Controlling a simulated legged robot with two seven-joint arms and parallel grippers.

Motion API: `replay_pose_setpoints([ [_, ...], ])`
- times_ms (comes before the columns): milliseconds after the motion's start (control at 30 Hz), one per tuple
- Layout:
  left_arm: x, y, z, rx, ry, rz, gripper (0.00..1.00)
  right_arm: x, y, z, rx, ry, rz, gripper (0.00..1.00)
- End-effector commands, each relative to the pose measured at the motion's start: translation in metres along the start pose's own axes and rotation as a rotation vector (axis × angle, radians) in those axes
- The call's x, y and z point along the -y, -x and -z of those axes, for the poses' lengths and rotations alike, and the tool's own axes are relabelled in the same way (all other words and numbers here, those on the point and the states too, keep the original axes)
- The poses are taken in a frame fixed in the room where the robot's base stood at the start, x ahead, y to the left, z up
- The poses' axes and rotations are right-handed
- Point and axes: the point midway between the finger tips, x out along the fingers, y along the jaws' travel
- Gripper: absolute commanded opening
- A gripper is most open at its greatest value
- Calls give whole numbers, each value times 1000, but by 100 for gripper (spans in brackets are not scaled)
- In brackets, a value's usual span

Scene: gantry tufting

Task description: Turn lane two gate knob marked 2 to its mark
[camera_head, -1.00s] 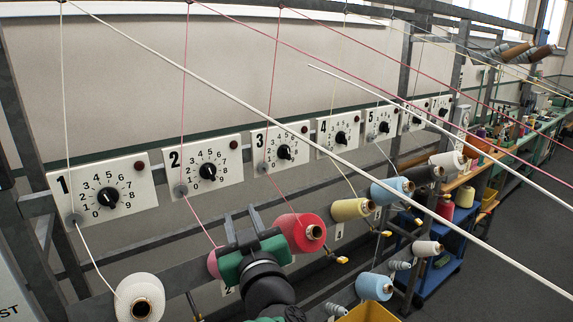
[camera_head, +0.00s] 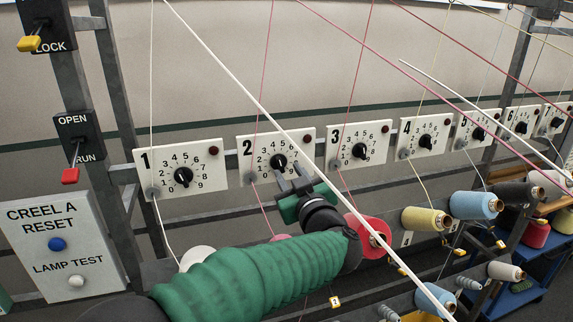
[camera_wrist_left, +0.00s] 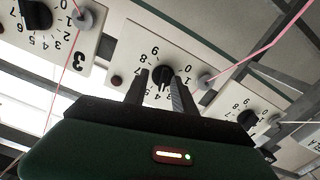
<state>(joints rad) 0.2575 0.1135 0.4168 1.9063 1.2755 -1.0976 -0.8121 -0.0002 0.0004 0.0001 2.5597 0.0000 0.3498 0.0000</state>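The lane two plate (camera_head: 246,176) is white with a black 2, a number ring and a black round knob (camera_head: 278,161). The knob also shows in the left wrist view (camera_wrist_left: 163,74), upside down. Its exact pointer direction is hard to read, and I cannot make out a separate target mark. My left gripper (camera_head: 289,178) is open, its dark fingers pointing up at the lower right of this knob in the head view. In the left wrist view the fingers (camera_wrist_left: 160,88) lie on either side of the knob; contact cannot be told. My right gripper is not in view.
Lane one plate (camera_head: 205,182) and lane three plate (camera_head: 379,155) flank it. A white pole (camera_head: 258,105) and thin yarns cross in front. A LOCK lever and CREEL A RESET panel (camera_head: 100,262) stand at left.

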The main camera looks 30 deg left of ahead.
Motion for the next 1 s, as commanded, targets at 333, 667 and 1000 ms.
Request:
replay_pose_setpoints([
  [333, 4, -25, 0, 2, 2, 0, 32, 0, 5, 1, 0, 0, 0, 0],
  [667, 3, -23, 0, 1, 1, 1, 0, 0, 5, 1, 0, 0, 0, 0],
  [1000, 3, -21, 0, 2, 4, -2, 0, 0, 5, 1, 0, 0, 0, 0],
])
